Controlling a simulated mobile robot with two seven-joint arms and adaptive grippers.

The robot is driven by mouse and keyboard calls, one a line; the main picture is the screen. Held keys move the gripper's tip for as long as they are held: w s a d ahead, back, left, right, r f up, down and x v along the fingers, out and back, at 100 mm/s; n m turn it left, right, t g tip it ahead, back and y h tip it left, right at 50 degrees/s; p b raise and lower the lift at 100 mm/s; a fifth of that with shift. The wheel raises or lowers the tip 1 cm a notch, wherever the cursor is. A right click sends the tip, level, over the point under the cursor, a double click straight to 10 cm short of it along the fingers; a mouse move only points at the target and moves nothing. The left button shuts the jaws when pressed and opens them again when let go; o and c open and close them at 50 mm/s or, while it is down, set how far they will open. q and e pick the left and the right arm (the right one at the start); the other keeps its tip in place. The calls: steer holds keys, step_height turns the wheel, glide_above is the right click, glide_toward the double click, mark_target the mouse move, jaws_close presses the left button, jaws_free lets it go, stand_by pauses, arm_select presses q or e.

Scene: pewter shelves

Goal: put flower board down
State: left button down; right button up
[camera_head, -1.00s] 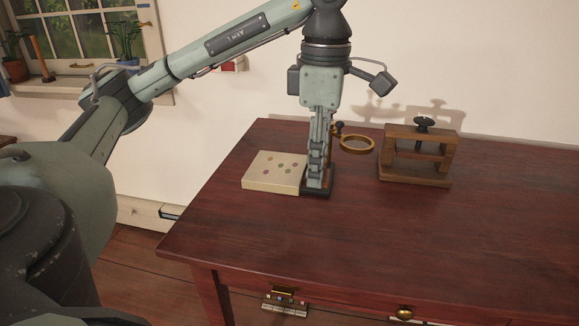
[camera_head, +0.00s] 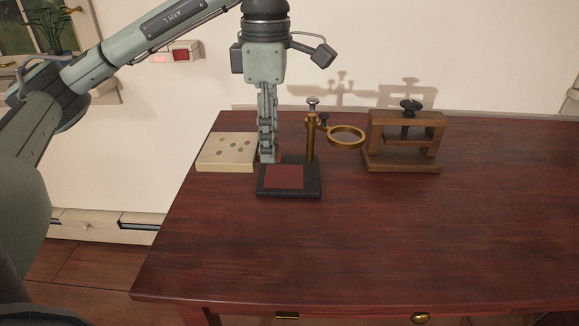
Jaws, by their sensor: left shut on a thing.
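The flower board (camera_head: 224,153) is a flat cream slab with several small coloured flower spots on its top. It is level at the table's back left corner. My left gripper (camera_head: 268,158) points straight down at the board's right edge and is shut on it; the fingertips are partly hidden. I cannot tell whether the board's underside touches the dark red wooden table (camera_head: 380,230). My right gripper is not in view.
A brass magnifier stand (camera_head: 310,140) with a black base and red pad stands just right of my left gripper, close to it. A wooden press (camera_head: 403,142) with a black knob stands farther right. The table's front and right are clear.

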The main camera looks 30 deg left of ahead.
arm_select(q)
glide_above(305, 176)
step_height(305, 176, down, 6)
steer(key=shift+d+f+b, duration=0.1)
steer(key=shift+f+b, duration=0.05)
steer(key=shift+b, duration=0.25)
step_height(305, 176, down, 4)
steer(key=shift+r, duration=0.1)
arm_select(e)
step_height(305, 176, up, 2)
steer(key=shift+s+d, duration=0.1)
arm_select(q)
steer(key=shift+f, duration=0.25)
steer(key=c, duration=1.4)
jaws_free()
steer(key=shift+o, duration=0.3)
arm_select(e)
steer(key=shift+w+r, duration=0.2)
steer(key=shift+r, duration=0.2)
arm_select(q)
steer(key=shift+r, duration=0.1)
